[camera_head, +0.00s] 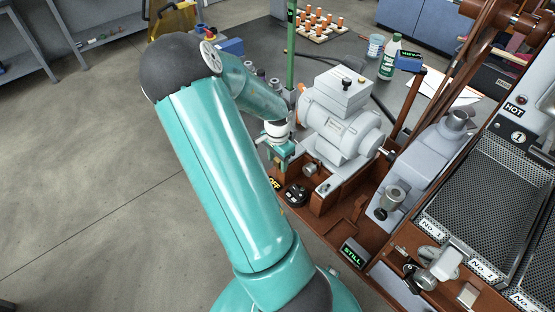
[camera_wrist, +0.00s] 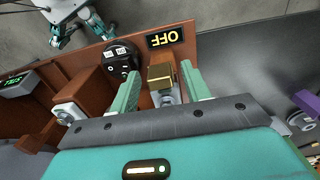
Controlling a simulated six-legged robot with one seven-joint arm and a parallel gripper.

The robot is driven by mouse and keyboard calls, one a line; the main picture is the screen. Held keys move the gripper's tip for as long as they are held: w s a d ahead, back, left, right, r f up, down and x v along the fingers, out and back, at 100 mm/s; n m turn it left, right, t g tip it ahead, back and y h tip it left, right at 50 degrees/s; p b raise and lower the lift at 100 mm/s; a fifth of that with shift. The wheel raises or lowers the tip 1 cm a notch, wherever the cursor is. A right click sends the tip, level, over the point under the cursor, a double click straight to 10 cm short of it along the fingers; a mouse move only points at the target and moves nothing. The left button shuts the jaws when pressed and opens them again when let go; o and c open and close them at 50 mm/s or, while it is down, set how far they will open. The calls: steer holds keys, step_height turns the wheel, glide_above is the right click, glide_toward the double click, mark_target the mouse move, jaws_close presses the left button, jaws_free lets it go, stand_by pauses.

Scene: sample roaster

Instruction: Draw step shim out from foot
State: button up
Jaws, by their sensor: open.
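In the wrist view a brass-coloured stepped block (camera_wrist: 161,77), which looks like the step shim, sits against the reddish-brown base. A grey metal part, possibly the foot (camera_wrist: 168,98), shows just below it, partly hidden by my gripper. My gripper (camera_wrist: 160,72) is open, its two green fingers on either side of the brass block, with visible gaps. In the head view my gripper (camera_head: 283,154) is low at the left end of the grey motor (camera_head: 340,118); the shim cannot be made out there.
A black knob (camera_wrist: 121,59) and an OFF sign (camera_wrist: 165,38) are close to the fingers. The knob also shows in the head view (camera_head: 296,195). Perforated trays (camera_head: 480,190) stand at right. A green post (camera_head: 291,45) rises behind my arm. Open floor lies left.

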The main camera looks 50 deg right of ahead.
jaws_close()
steer(key=shift+w+a, duration=0.2)
steer(key=shift+a, duration=0.65)
steer(key=shift+w+a, duration=0.25)
steer(key=shift+a, duration=0.6)
steer(key=shift+w+a, duration=0.2)
steer(key=shift+a, duration=0.65)
jaws_free()
steer(key=shift+a, duration=0.15)
steer(key=shift+r, duration=0.15)
step_height(320, 180, up, 14)
steer(key=shift+f, duration=0.2)
